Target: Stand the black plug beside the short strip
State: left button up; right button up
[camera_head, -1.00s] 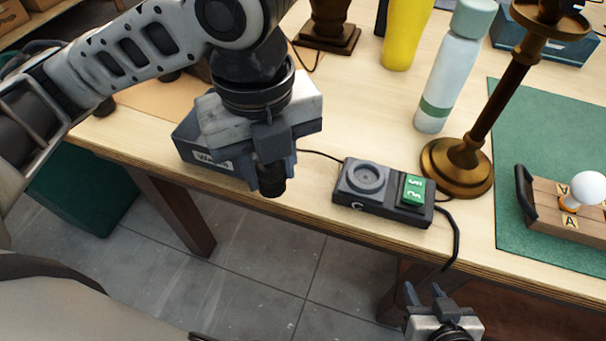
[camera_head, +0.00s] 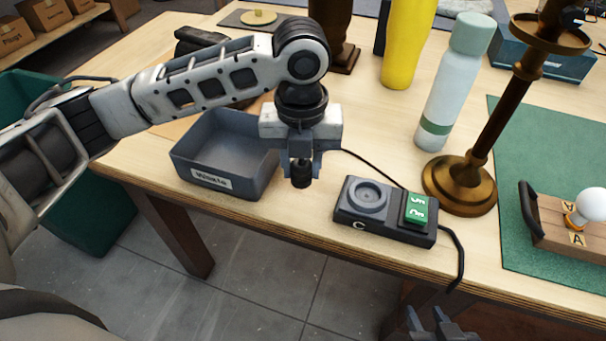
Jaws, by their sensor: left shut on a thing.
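The black plug (camera_head: 301,181) hangs upright in my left gripper (camera_head: 301,163), which is shut on it. It is just left of the short strip and appears close above the table; whether it touches the wood I cannot tell. The short strip (camera_head: 352,224) is a dark block marked C, with a round socket on its left part and a green switch (camera_head: 416,208) on its right. It lies near the table's front edge. My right gripper (camera_head: 430,320) is at the bottom edge, below the table front, its fingers apart and empty; much of it is cut off.
A grey "Waste" bin (camera_head: 215,181) stands left of the plug. A brass lamp stand (camera_head: 459,185), a pale bottle (camera_head: 452,90) and a yellow vase (camera_head: 405,45) stand behind and right. A black cord (camera_head: 372,166) passes behind the strip. A green mat (camera_head: 540,130) lies right.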

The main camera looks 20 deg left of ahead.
aim_at(303, 177)
pick_arm(q)
jog(key=shift+w+f, duration=0.35)
jog(key=shift+f, duration=0.1)
jog(key=shift+w+f, duration=0.1)
jog(key=shift+f, duration=1.5)
jog(key=shift+f, duration=0.1)
jog(key=o, duration=1)
jog(key=shift+c, duration=0.2)
